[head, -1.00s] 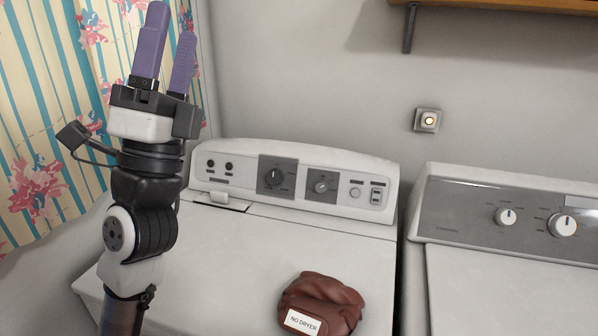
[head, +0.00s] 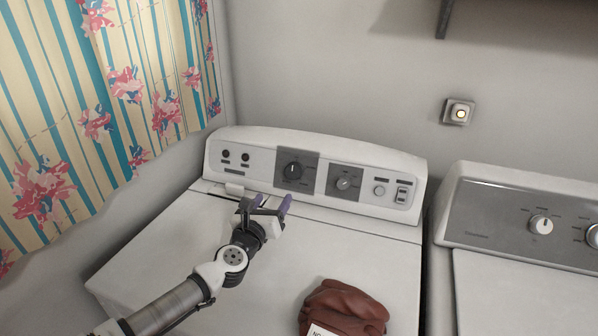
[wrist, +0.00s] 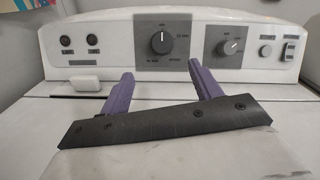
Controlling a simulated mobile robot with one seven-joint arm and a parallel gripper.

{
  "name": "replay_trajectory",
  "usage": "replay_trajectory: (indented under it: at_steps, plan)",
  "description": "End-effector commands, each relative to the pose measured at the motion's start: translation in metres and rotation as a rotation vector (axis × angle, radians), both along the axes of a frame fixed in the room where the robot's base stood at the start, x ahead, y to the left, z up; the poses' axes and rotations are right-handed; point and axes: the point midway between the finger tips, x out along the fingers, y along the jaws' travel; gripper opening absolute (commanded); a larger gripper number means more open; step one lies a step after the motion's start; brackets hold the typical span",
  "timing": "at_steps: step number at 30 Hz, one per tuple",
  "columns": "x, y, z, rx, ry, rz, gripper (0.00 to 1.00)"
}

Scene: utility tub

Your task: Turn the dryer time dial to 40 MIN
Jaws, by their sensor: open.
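The large black dial (head: 294,171) sits on a dark grey square on the left machine's control panel. It also shows in the wrist view (wrist: 161,43), with its white mark pointing about straight up. Small labels ring it; some seem to end in MIN, but the numbers are too small to read surely. My gripper (head: 272,199) has purple fingers, is open and empty, and is in front of the panel, below the dial. In the wrist view the fingertips (wrist: 161,70) are spread below the dial, one to each side, apart from it.
A smaller grey knob (head: 344,183) is right of the dial, with a round button (head: 380,190) and a switch (head: 402,194) beyond. Another machine (head: 520,220) stands right. A patterned curtain (head: 100,100) hangs left.

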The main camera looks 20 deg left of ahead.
Motion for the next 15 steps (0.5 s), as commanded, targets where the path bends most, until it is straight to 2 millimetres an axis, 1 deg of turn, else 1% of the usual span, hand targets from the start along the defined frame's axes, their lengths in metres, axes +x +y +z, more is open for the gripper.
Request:
replay_trajectory:
  at_steps: [5,12,15]
  plan:
    - [0.028,-0.004,0.004,-0.005,-0.001,-0.005,0.63]
    - [0.079,-0.004,0.004,-0.007,-0.001,-0.005,0.63]
    - [0.098,-0.004,0.004,-0.006,-0.002,-0.006,0.63]
